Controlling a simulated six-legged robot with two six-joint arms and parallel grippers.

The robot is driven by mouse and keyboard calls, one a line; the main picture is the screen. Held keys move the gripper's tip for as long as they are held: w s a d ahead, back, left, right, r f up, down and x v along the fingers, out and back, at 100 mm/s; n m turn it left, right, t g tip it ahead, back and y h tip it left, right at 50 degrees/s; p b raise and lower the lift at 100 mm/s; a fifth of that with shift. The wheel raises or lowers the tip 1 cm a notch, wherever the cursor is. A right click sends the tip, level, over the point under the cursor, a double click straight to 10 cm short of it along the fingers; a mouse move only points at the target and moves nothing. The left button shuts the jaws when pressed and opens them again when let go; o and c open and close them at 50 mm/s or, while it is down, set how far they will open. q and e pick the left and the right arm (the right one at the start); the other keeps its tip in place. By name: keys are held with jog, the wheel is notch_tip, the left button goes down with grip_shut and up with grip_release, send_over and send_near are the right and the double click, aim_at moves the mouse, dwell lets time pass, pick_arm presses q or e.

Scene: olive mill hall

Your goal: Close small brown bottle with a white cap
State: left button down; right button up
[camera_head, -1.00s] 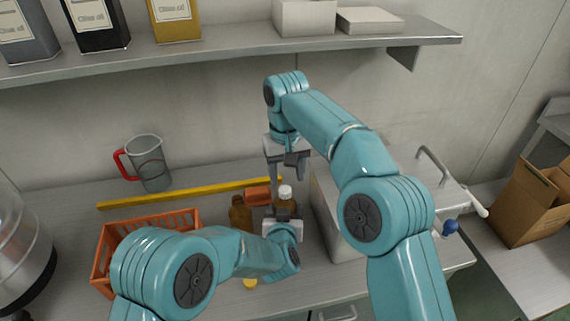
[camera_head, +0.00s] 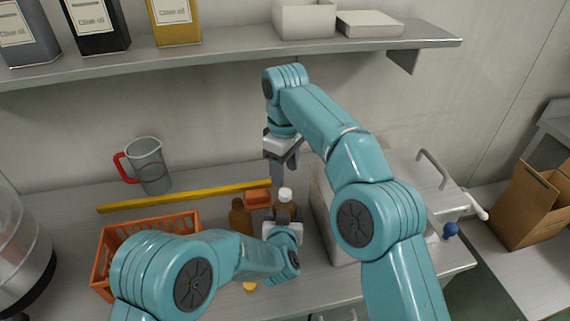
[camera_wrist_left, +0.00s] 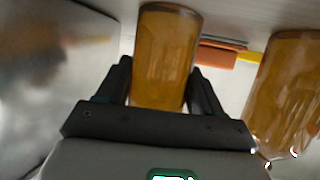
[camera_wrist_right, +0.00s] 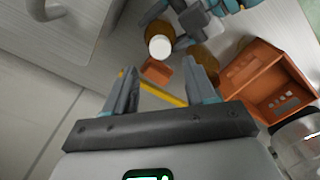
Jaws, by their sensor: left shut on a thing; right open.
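The small brown bottle (camera_head: 288,211) stands upright on the worktop, with a white cap (camera_head: 285,194) at its top. I cannot tell how tightly the cap sits. My left gripper (camera_head: 284,214) is shut around the bottle's body; the left wrist view shows the brown bottle (camera_wrist_left: 163,58) between its fingers. My right gripper (camera_head: 280,176) is open and empty, above and just behind the cap. In the right wrist view the white cap (camera_wrist_right: 159,47) lies beyond the open fingertips (camera_wrist_right: 165,75), apart from them.
A second brown bottle (camera_head: 240,216) stands close to the left of the held one. A small orange block (camera_head: 258,198) and a yellow bar (camera_head: 180,196) lie behind. An orange basket (camera_head: 104,262) is at left, a jug (camera_head: 150,168) behind it. A grey machine (camera_head: 325,215) stands close at right.

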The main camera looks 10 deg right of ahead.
aim_at(285, 192)
jog(key=shift+f, duration=3.6)
grip_shut()
jog(key=shift+o, duration=0.7)
grip_release()
jog(key=shift+r, duration=0.15)
notch_tip(285, 192, up, 7)
jog(key=shift+r, duration=0.15)
